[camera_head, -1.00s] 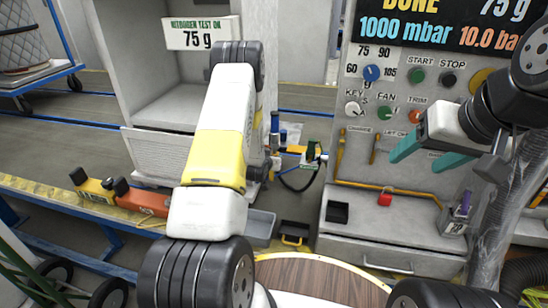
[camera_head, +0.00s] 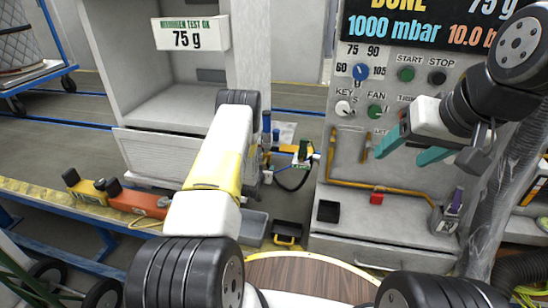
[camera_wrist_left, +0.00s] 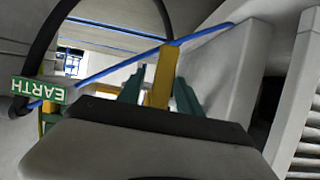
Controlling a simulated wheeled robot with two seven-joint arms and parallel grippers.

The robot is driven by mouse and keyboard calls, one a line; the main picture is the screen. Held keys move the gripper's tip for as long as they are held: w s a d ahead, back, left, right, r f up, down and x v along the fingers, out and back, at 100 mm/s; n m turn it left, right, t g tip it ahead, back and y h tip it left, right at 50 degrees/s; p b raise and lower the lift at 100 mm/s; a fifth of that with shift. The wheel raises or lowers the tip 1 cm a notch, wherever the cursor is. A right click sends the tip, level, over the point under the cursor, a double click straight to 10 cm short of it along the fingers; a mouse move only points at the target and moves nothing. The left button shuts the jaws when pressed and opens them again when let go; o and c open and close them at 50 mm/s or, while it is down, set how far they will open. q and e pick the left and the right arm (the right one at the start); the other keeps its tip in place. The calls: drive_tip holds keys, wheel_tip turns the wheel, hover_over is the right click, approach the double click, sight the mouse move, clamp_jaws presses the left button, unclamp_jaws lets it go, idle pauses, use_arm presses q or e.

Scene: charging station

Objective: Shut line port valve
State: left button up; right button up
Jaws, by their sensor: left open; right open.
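My left gripper (camera_wrist_left: 158,96) is open in the left wrist view, with a teal finger on each side of an upright yellow bar (camera_wrist_left: 162,75). Whether the fingers touch it is unclear. The bar may be the line port valve's handle; its base is hidden behind my gripper body. In the head view, my left arm hides the left gripper beside a cluster of blue, yellow and green fittings (camera_head: 300,152). My right gripper (camera_head: 406,150) is open and empty in front of the control panel (camera_head: 345,135).
A green EARTH tag (camera_wrist_left: 38,90) and a dark hose (camera_wrist_left: 50,25) are left of the gripper. A grey cabinet (camera_head: 160,155) stands behind my left arm. A red block (camera_head: 376,198) and a black tray (camera_head: 328,211) are on the panel's ledge.

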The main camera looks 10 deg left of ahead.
use_arm(q)
drive_tip(key=shift+w+f, duration=0.1)
drive_tip(key=shift+w, duration=0.05)
clamp_jaws()
idle(1.4)
